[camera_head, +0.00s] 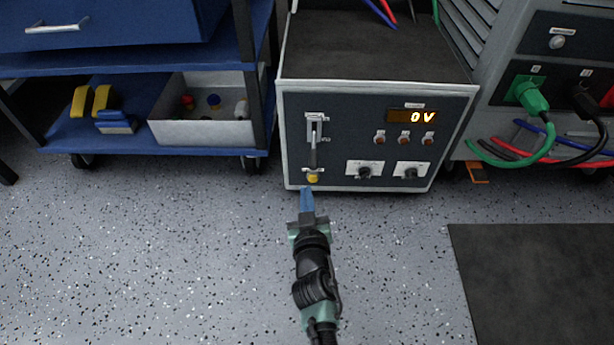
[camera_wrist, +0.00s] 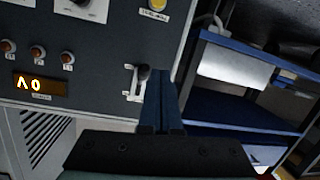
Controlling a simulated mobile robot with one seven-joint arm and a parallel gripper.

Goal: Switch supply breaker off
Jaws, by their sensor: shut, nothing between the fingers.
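The supply cabinet (camera_head: 294,150) stands ahead with a dark front panel. A lever switch with a pale bracket (camera_head: 317,130) is on the panel's left side, above a round yellow part (camera_head: 313,178). I cannot tell the lever's position surely. The display (camera_head: 412,116) reads 0 V. In the wrist view, turned upside down, the lever's black knob (camera_wrist: 143,72) shows just left of the fingertips; any contact is unclear. My gripper (camera_head: 306,192) has its blue fingers shut and empty, in front of the panel's lower left; its fingertips (camera_wrist: 160,74) also show in the wrist view.
Three small round reddish parts (camera_head: 403,139) and two rotary knobs (camera_head: 364,172) are on the panel. A blue cart (camera_head: 60,148) with a grey bin (camera_head: 190,132) stands left. Cables (camera_head: 545,145) hang at the right. A dark mat (camera_head: 540,285) lies lower right; the speckled floor is open.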

